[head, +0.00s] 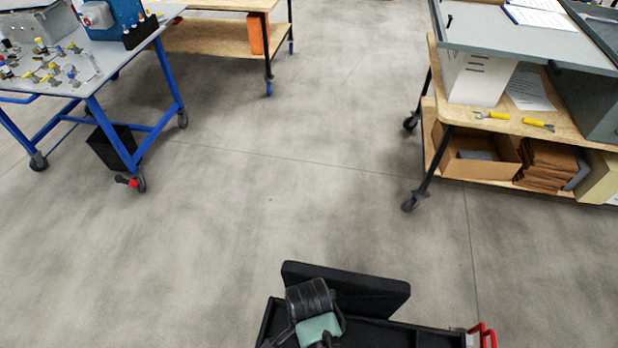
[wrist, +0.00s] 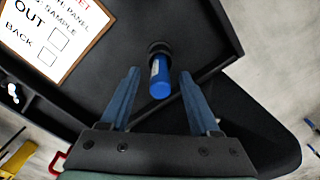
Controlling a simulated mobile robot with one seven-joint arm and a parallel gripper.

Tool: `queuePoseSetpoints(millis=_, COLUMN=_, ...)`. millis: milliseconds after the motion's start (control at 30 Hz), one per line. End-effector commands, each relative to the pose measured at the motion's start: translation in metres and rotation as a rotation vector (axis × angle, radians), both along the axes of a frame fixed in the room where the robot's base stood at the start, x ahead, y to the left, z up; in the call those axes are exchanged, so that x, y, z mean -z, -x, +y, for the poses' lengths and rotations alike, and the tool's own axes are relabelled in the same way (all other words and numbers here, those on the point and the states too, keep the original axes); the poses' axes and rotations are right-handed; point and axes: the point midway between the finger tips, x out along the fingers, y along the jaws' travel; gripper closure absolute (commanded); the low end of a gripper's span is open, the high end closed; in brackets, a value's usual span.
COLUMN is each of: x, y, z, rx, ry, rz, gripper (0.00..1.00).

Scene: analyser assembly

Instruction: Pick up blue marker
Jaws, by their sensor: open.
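The blue marker (wrist: 159,78) shows in the wrist view, standing up out of a dark round holder or hole in a black tray (wrist: 120,85). Its end points toward the camera. My gripper (wrist: 160,73) is open, with its two blue-grey fingers on either side of the marker. Gaps show between the marker and both fingers, and the gripper holds nothing. In the head view, my dark wrist with its green part is over the black tray (head: 405,337) at the bottom edge. The marker and my fingers are hidden there.
A framed white card (wrist: 58,35) with printed words lies at the upper left of the wrist view. Red handles (head: 482,335) stand at the tray's right. A blue-legged table (head: 100,70) and a wooden-shelved bench (head: 560,125) stand beyond. The floor between is clear.

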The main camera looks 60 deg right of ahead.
Motion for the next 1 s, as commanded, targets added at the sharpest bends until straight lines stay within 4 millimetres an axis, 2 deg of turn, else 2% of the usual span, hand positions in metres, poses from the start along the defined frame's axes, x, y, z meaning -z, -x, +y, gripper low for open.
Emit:
queuePoseSetpoints(millis=200, x=0.023, y=0.001, z=0.0, rx=0.001, ry=0.0, rz=0.001, gripper=0.37)
queuePoseSetpoints(millis=467, x=0.025, y=0.0, z=0.0, rx=0.0, ry=0.0, rz=-0.001, gripper=0.37)
queuePoseSetpoints(millis=567, x=0.025, y=0.0, z=0.0, rx=0.0, ry=0.0, rz=-0.001, gripper=0.52)
queuePoseSetpoints(millis=833, x=0.025, y=0.0, z=0.0, rx=0.0, ry=0.0, rz=-0.001, gripper=1.0)
queuePoseSetpoints(millis=1000, x=0.025, y=0.0, z=0.0, rx=0.0, ry=0.0, rz=-0.001, gripper=1.0)
